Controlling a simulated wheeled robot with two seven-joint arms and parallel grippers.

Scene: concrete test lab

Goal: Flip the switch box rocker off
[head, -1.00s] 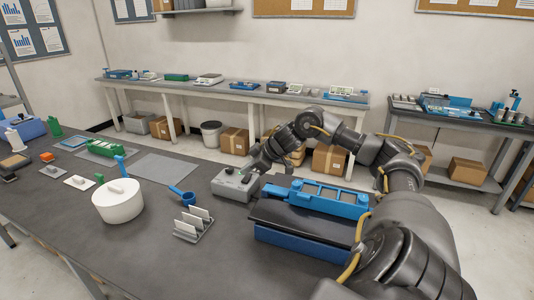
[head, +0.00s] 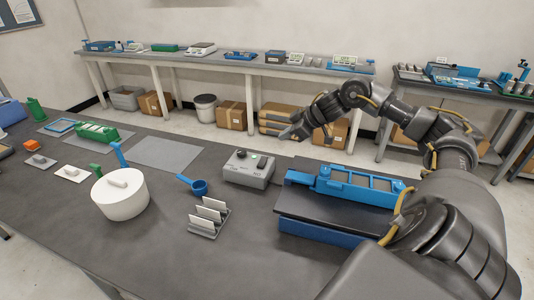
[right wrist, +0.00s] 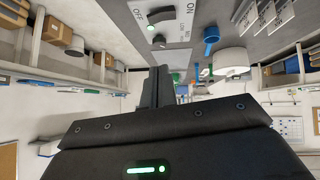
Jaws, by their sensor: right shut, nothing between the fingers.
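The grey switch box (head: 249,170) stands on the dark table, left of the blue fixture. Its top carries a dark rocker and a small green lamp; I cannot tell surely which way the rocker is tipped. In the right wrist view the box (right wrist: 136,10) is at the top, with a black rocker (right wrist: 162,15), printed ON lettering and a green lamp. My right gripper (head: 286,134) is shut and empty, behind and right of the box in the picture, apart from it. Its closed fingers (right wrist: 155,88) show in the wrist view. My left gripper is not in view.
A blue fixture on a black-topped block (head: 325,225) stands right of the box. A blue scoop (head: 199,187), a rack with white cards (head: 208,217) and a white round pot (head: 120,194) are to its left. A grey mat (head: 168,152) is bare.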

